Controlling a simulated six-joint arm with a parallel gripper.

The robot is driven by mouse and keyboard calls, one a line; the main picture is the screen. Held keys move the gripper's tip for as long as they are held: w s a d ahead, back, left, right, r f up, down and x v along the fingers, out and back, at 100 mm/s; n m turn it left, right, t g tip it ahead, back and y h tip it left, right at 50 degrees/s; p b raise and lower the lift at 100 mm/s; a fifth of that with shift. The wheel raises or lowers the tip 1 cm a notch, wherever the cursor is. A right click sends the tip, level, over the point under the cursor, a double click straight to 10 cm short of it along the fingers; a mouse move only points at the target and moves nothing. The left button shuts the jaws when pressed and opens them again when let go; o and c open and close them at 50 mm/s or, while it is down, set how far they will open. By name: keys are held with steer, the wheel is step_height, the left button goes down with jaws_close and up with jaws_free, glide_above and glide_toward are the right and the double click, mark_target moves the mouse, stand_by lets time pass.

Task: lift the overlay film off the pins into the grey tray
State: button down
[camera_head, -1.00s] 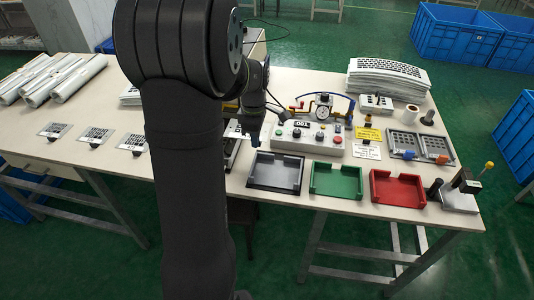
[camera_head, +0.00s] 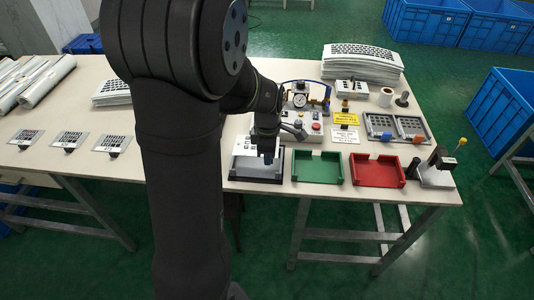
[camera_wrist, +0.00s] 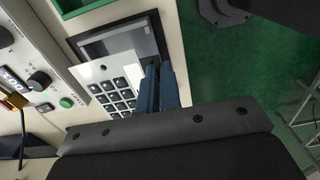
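The overlay film (camera_wrist: 112,84) is a pale sheet with a grid of dark key windows. In the wrist view its right edge is between the two blue fingers of my gripper (camera_wrist: 158,88), which look shut on it. In the head view the film (camera_head: 244,146) shows just left of my gripper (camera_head: 268,157), over the back of the grey tray (camera_head: 256,169). In the wrist view the film covers part of the dark-rimmed grey tray (camera_wrist: 141,38). The exact gap between film and tray cannot be told. The pins are not visible.
A green tray (camera_head: 318,168) and a red tray (camera_head: 377,171) stand to the right of the grey one. The control box with a gauge (camera_head: 299,99) is behind. A small stand (camera_head: 437,170) is at the right edge. Film samples (camera_head: 68,141) lie on the left.

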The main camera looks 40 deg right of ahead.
mark_target(268, 181)
steer(key=shift+f, duration=3.9)
steer(key=shift+f, duration=0.4)
steer(key=c, duration=1.6)
jaws_free()
steer(key=shift+o, duration=0.2)
step_height(268, 181, up, 18)
steer(key=shift+f, duration=0.25)
